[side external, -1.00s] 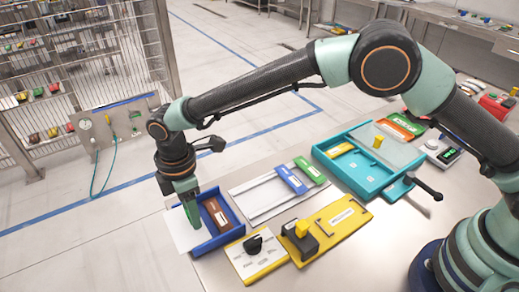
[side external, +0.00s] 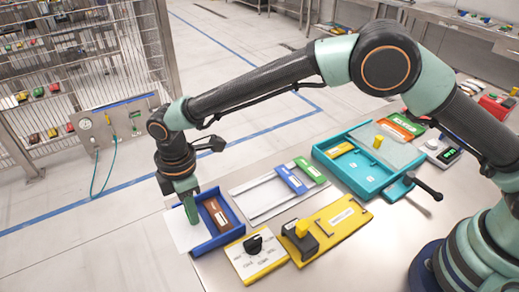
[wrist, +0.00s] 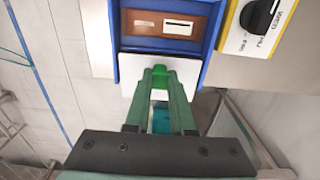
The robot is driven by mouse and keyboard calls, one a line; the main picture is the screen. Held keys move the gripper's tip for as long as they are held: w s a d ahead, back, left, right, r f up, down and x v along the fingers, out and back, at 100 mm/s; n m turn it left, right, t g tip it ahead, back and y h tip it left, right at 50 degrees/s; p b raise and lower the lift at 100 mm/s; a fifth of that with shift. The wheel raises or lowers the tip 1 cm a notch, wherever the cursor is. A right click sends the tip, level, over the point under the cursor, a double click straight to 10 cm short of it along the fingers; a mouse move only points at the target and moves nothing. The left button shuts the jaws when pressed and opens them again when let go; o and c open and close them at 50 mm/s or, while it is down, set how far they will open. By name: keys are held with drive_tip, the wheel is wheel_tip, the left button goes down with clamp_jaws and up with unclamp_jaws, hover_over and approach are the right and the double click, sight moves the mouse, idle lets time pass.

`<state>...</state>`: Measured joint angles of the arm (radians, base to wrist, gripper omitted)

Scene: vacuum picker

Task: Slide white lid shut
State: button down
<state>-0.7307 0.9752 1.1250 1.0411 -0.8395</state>
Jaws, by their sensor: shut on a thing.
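The white lid (side external: 179,233) sticks out of the left end of an open blue box (side external: 231,231) in the side external view. A brown block (side external: 217,215) with pale labels lies uncovered in the box. In the wrist view the white lid (wrist: 190,73) lies below the brown block (wrist: 165,28), between the blue side walls (wrist: 214,40). My gripper (wrist: 160,73) is shut on a small green handle (wrist: 160,80) on the lid. It also shows over the lid in the side view (side external: 193,220). The fingers hide part of the lid.
A white panel with a black knob (side external: 254,244) and a yellow plate (side external: 345,218) stand right of the box. A rail frame with blue and green sliders (side external: 291,179) is behind. A teal tray (side external: 330,168) is farther right. The table edge is close to the lid.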

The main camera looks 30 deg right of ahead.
idle(0.8)
drive_tip(key=shift+d+r, duration=0.1)
drive_tip(key=shift+d, duration=3.8)
drive_tip(key=c, duration=0.8)
unclamp_jaws()
drive_tip(key=shift+o, duration=0.2)
wheel_tip(320, 180, up, 12)
